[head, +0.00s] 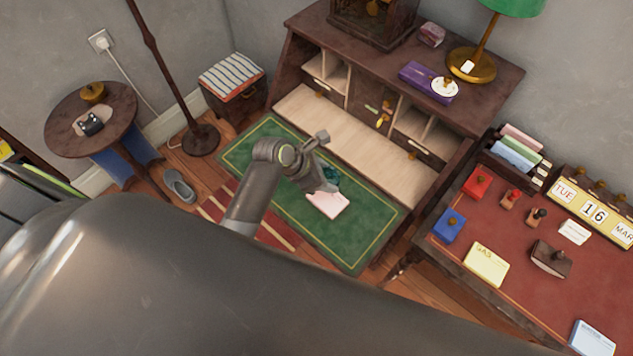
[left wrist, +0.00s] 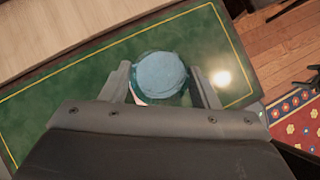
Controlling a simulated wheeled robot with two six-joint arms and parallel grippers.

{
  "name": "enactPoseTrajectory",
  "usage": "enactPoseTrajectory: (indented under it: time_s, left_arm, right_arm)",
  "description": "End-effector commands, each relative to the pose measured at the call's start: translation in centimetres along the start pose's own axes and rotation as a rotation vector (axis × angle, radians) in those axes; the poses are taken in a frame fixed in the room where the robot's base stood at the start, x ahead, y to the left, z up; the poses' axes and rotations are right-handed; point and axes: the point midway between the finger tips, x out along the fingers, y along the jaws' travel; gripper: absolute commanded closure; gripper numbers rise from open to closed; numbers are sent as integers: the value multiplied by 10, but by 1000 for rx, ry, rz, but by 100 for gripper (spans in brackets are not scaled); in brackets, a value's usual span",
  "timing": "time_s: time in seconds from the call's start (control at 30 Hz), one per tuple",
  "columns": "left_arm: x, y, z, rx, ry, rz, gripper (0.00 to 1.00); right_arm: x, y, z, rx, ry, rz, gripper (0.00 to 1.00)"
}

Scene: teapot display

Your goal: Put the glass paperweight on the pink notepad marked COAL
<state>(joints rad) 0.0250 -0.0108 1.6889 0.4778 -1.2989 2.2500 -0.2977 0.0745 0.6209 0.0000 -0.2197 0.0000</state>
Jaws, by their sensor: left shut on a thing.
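The glass paperweight (head: 332,173), teal and rounded, is between the fingers of my left gripper (head: 327,182). In the left wrist view the paperweight (left wrist: 160,74) shows as a blue-teal disc with a finger of the left gripper (left wrist: 162,88) on each side. The pink notepad (head: 328,205) lies on the green desk surface, just below the gripper in the head view. Its upper part is hidden by the gripper, and I cannot read any marking on it. I cannot tell whether the paperweight touches the pad. My right gripper is not in view.
The green surface (head: 352,243) is otherwise clear around the pad. A wooden desk hutch (head: 300,107) with compartments stands behind it. To the right, a red-topped table (head: 453,225) carries a yellow GAS pad (head: 486,264), a blue box (head: 449,225) and a date display (head: 590,208).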

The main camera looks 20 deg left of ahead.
Motion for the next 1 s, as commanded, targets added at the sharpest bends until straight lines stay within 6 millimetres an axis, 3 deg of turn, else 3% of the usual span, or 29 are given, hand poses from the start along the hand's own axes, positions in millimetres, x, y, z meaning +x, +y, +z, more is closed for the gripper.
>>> enactPoseTrajectory:
  time_s: [0.2,0.7,1.0]
  left_arm:
    - [29,-1,-21,-9,0,1,76]
    - [72,0,-53,-4,0,3,76]
    - [77,0,-57,-4,-1,4,76]
  right_arm:
    - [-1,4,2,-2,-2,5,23]
    - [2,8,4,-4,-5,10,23]
    - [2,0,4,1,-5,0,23]
